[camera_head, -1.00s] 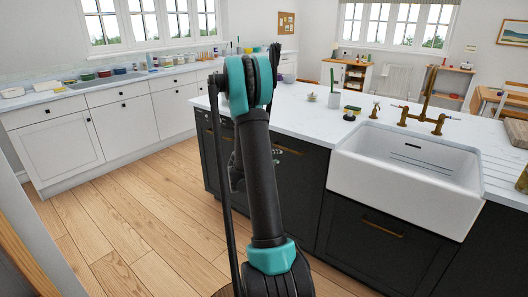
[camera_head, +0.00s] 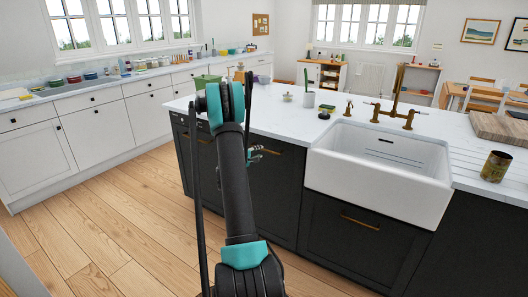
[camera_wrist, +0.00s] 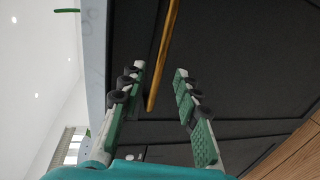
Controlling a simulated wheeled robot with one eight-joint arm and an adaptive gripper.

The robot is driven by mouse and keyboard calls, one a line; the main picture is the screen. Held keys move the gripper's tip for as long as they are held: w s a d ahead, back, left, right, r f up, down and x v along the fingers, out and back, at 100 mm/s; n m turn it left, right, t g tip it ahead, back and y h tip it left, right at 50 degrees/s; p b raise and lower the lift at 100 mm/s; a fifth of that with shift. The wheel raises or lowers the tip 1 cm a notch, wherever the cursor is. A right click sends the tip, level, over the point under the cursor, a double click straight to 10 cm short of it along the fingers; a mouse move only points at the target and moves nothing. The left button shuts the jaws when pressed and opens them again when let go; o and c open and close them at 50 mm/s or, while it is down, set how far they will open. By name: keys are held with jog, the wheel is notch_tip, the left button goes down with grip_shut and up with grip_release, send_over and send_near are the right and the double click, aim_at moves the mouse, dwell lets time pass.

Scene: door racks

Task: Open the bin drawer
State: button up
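The kitchen island has dark drawer fronts with brass bar handles. The front left of the sink (camera_head: 278,205) is partly hidden behind my arm, and a handle (camera_head: 270,151) shows near its top. Which front is the bin drawer cannot be told from any marking. My gripper (camera_wrist: 160,70) is open and empty, with its two fingers apart and facing a dark front. A brass handle (camera_wrist: 164,52) runs between the fingertips in the wrist view; no contact is visible. In the head view my gripper (camera_head: 253,154) is mostly hidden behind my arm, close to the island.
A white sink (camera_head: 378,175) with a brass tap (camera_head: 398,105) sits right of my arm, above another drawer (camera_head: 355,235). A can (camera_head: 496,166) stands on the worktop at the right. Wooden floor (camera_head: 120,225) is clear at the left. White cabinets (camera_head: 100,133) line the back wall.

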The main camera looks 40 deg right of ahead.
aim_at(264, 150)
jog(key=x, duration=0.6)
jog(key=shift+s, duration=0.1)
grip_shut()
dwell(0.3)
